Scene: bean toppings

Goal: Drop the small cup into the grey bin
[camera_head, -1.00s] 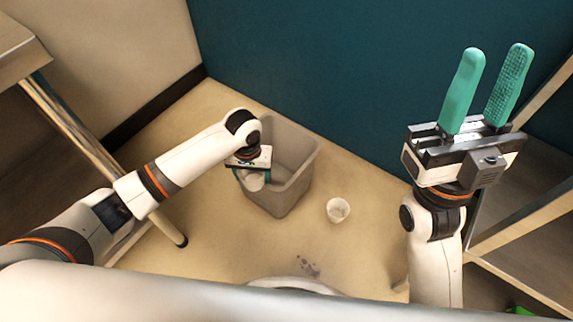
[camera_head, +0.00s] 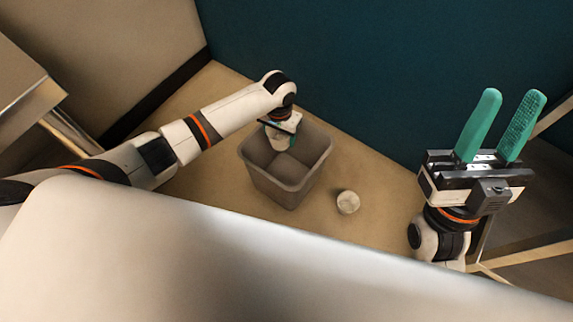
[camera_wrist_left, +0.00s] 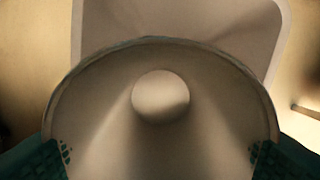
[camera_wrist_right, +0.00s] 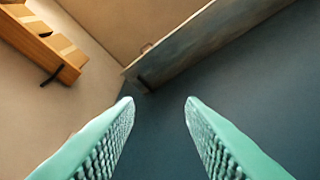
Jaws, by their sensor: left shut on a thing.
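The grey bin (camera_head: 309,183) stands open on the floor near the teal wall. My left gripper (camera_head: 280,134) is over the far-left part of its opening, shut on a pale cup (camera_head: 279,143). In the left wrist view I look into the held cup (camera_wrist_left: 100,125), whose round bottom shows in the middle; the bin (camera_wrist_left: 272,25) shows behind it. The cup looks empty, and green fingertips grip both sides. My right gripper (camera_head: 506,124) is raised at the right, open and empty; its green fingers are wide apart in the right wrist view (camera_wrist_right: 160,103).
A small whitish cup (camera_head: 348,202) is on the floor just right of the bin. A wooden-framed rack (camera_head: 500,252) is at the right, a counter or shelf (camera_head: 28,100) at the left. Part of my own body covers the lower view.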

